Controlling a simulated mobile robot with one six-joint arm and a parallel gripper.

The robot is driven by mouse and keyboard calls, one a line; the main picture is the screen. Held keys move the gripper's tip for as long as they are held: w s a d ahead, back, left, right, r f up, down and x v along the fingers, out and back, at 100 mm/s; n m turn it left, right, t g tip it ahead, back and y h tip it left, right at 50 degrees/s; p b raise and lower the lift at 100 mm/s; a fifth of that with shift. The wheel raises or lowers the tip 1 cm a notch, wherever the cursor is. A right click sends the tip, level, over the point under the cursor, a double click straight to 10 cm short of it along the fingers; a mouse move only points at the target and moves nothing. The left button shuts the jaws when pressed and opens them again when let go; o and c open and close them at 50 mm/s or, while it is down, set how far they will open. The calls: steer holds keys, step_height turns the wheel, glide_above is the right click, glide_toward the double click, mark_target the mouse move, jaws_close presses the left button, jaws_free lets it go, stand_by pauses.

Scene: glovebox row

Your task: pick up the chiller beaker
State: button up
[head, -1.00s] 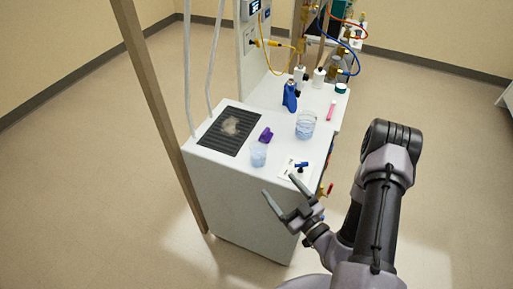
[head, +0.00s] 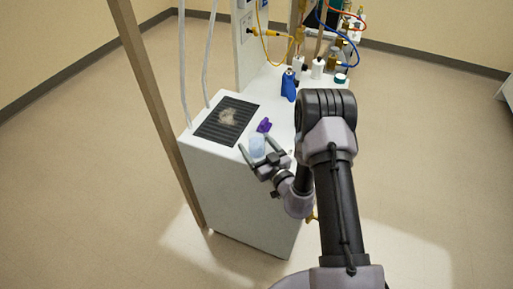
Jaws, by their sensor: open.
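A small clear beaker with pale blue contents (head: 257,148) stands upright near the front edge of the white cabinet top. My gripper (head: 255,143) is open at the cabinet's front edge, with one finger to the left of this beaker and the other to its right. I cannot tell whether either finger touches the glass. A second, larger beaker seen earlier is now hidden behind my arm.
A purple object (head: 264,125) lies just behind the small beaker. A dark grille (head: 222,131) is to the left. A blue bottle (head: 289,85) and a white bottle (head: 317,68) stand farther back. A wooden post (head: 152,95) rises at the left.

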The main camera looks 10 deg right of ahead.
steer(key=shift+w, duration=0.1)
steer(key=c, duration=1.6)
steer(key=shift+o, duration=0.2)
steer(key=shift+r, duration=0.1)
